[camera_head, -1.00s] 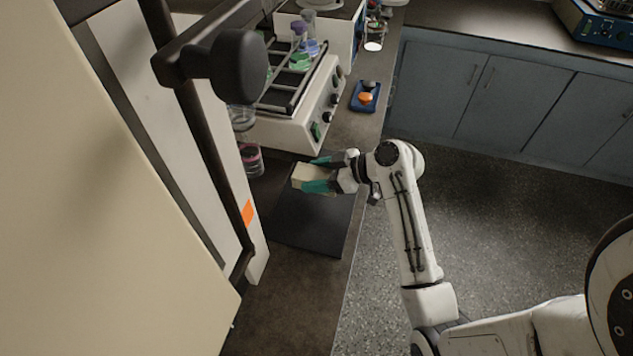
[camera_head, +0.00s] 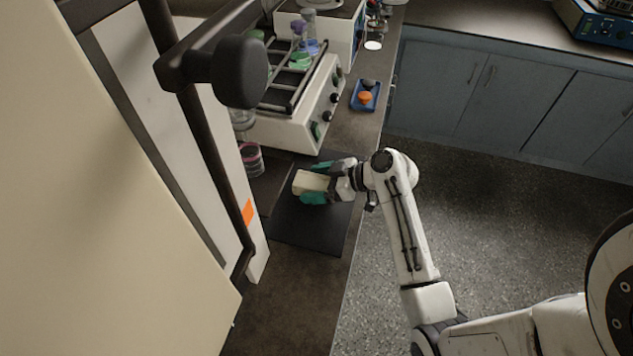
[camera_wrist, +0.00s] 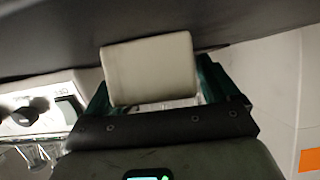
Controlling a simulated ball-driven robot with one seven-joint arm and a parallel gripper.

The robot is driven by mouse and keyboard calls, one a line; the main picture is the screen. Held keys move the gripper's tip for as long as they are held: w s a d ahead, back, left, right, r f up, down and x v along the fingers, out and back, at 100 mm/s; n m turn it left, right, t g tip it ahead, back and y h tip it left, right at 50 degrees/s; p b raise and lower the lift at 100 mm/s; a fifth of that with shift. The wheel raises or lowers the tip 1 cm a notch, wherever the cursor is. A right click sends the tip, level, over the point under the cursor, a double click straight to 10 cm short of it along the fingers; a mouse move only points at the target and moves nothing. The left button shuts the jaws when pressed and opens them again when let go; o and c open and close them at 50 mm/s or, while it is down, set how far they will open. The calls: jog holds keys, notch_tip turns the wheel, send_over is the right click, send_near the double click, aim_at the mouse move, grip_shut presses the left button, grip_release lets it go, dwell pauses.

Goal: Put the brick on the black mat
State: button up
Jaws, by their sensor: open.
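The cream brick (camera_head: 308,181) is at the upper part of the black mat (camera_head: 312,230), between the two teal fingers of my gripper (camera_head: 317,182). My gripper is open, with one finger at each side of the brick. In the wrist view the brick (camera_wrist: 150,70) shows as a pale block between the green fingers, with a gap at the right finger. The brick looks to be at the mat's surface, but its underside is hidden, so I cannot tell for certain whether it rests there.
A white shaker (camera_head: 310,110) with a rack of coloured-capped vessels stands beyond the mat. A blue tray (camera_head: 356,104) with an orange item lies to its right. A pink-banded jar (camera_head: 252,160) stands left of the mat. The mat's near part is clear.

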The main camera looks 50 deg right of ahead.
jog(key=shift+s+r, duration=0.1)
jog(key=shift+r, duration=0.1)
jog(key=v, duration=1.1)
jog(key=shift+s+b, duration=0.35)
jog(key=shift+b, duration=0.05)
jog(key=shift+d+r, duration=0.1)
jog(key=shift+d, duration=0.05)
dwell(0.6)
